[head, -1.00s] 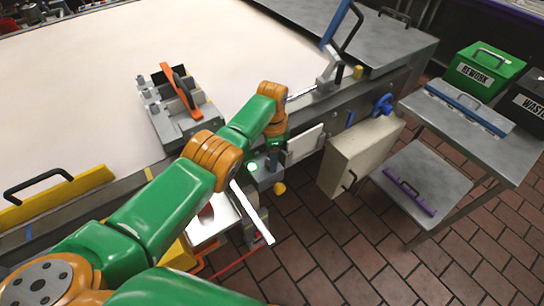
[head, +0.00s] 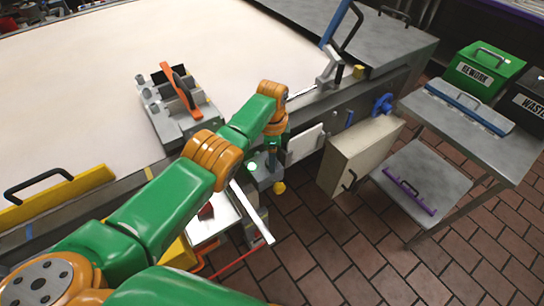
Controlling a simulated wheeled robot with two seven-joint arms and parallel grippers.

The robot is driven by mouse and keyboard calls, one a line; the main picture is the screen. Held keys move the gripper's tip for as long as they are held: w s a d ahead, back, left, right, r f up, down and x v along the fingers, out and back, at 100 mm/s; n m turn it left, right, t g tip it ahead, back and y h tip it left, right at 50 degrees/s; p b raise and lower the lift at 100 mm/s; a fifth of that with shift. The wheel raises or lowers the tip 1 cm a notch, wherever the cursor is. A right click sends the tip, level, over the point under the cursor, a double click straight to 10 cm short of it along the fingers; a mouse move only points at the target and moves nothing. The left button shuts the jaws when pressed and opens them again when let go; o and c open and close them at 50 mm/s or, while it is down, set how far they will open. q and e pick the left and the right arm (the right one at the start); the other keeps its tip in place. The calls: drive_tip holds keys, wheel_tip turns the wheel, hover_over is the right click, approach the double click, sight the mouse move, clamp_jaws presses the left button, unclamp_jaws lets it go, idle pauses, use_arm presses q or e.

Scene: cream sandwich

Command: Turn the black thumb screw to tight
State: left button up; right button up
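My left arm comes in from the left and bends down over the front edge of the conveyor. Its gripper (head: 272,158) points down beside a small grey bracket with a lit green lamp (head: 252,167). The fingers are small and dark there, and I cannot tell whether they are open or shut. I cannot make out a black thumb screw for sure at the gripper; the wrist and fingers cover that spot. A small black post (head: 339,74) stands on the rail farther right, apart from the gripper. My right gripper is not in view.
A grey fixture with an orange bar (head: 181,88) sits on the pale belt (head: 110,70). A yellow knob (head: 279,187) is just below the gripper. A beige box (head: 352,160) and a blue handwheel (head: 382,104) are to the right. A green REWORK bin (head: 485,68) stands on a side table.

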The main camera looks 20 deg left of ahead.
use_arm(q)
drive_tip(key=shift+o, duration=0.9)
wheel_tip(320, 180, up, 3)
drive_tip(key=shift+r+p, duration=0.15)
drive_tip(key=shift+p, duration=0.85)
drive_tip(key=shift+r, duration=1.9)
